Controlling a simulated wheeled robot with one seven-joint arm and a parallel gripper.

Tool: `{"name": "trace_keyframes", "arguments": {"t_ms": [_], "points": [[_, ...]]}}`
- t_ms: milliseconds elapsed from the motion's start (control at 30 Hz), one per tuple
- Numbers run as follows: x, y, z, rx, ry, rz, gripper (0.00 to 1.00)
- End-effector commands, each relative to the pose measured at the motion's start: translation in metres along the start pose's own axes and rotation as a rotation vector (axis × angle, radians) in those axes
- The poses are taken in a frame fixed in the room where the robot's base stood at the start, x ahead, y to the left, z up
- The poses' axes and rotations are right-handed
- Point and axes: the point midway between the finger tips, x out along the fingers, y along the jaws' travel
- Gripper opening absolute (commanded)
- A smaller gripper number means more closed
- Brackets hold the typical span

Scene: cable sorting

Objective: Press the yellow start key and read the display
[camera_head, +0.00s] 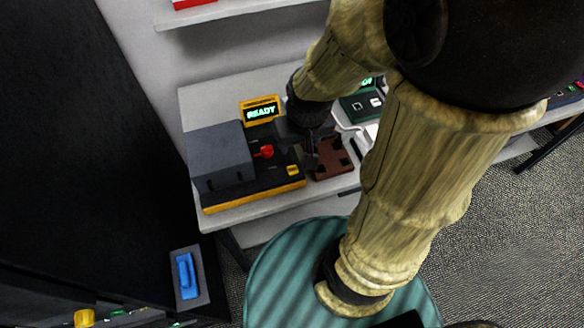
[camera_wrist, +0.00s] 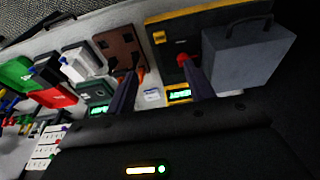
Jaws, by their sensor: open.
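The test station (camera_head: 250,193) is a black box with a yellow base edge on the white table. Its yellow-framed display (camera_head: 262,111) reads "READY" in green letters; it also shows upside down in the wrist view (camera_wrist: 179,95). The yellow key (camera_head: 293,169) sits at the station's front right corner, and in the wrist view (camera_wrist: 159,37) it lies beyond my fingertips. My gripper (camera_wrist: 161,66) is open and empty, pointing down near the station's right side. Its fingertips are partly dark and hard to make out in the head view.
A red knob (camera_head: 265,151) and a grey handled box (camera_head: 215,157) are on the station. A brown block (camera_head: 332,171) is right of it. A dark green device (camera_head: 360,106) with a lit display is partly hidden by my arm. Coloured items (camera_wrist: 15,72) crowd the wrist view's left.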

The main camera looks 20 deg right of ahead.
Motion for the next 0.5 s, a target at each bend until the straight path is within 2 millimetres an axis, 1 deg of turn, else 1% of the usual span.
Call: {"name": "trace_keyframes", "arguments": {"t_ms": [167,267,300,367,433,467,500], "points": [[0.0000,0.0000,0.0000,0.000,0.000,0.000,0.53],[0.0000,0.0000,0.0000,0.000,0.000,0.000,0.35],[0.0000,0.0000,0.0000,0.000,0.000,0.000,0.28],[0.0000,0.0000,0.0000,0.000,0.000,0.000,0.16],[0.0000,0.0000,0.0000,0.000,0.000,0.000,0.02],[0.0000,0.0000,0.0000,0.000,0.000,0.000,0.00],[0.0000,0.0000,0.0000,0.000,0.000,0.000,0.00]]}}
